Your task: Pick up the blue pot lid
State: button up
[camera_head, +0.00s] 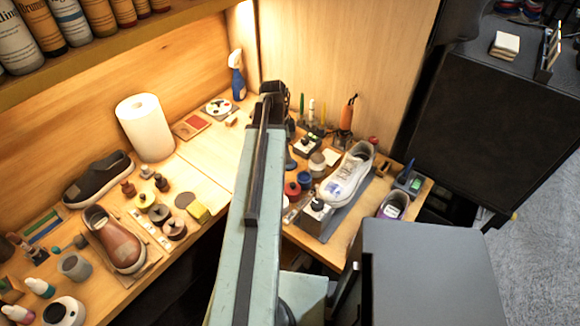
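A small blue round pot (304,180) stands on the right-hand workbench, among other small pots. Its blue top is small in the picture, and I cannot tell the lid apart from the pot. My arm reaches up the middle of the picture, and the dark end with my gripper (275,95) is at the top of it, up and left of the blue pot. The fingers are not clear enough to tell whether they are open or shut. My arm hides part of the bench to the left of the pot.
A red-topped pot (292,189) and a grey pot (317,165) stand close to the blue one. A white sneaker (349,174) lies just to the right. A paper roll (145,128) and spray bottle (237,76) stand at the back left.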

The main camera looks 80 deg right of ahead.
jog(key=f+b, duration=0.1)
jog(key=f, duration=0.1)
jog(key=f+b, duration=0.3)
jog(key=b, duration=0.1)
jog(key=shift+s+d+f, duration=0.15)
jog(key=shift+s+f, duration=0.25)
jog(key=shift+r, duration=0.2)
jog(key=shift+c, duration=0.3)
jog(key=c, duration=1.3)
jog(key=shift+c, duration=0.2)
jog(key=shift+r, duration=0.1)
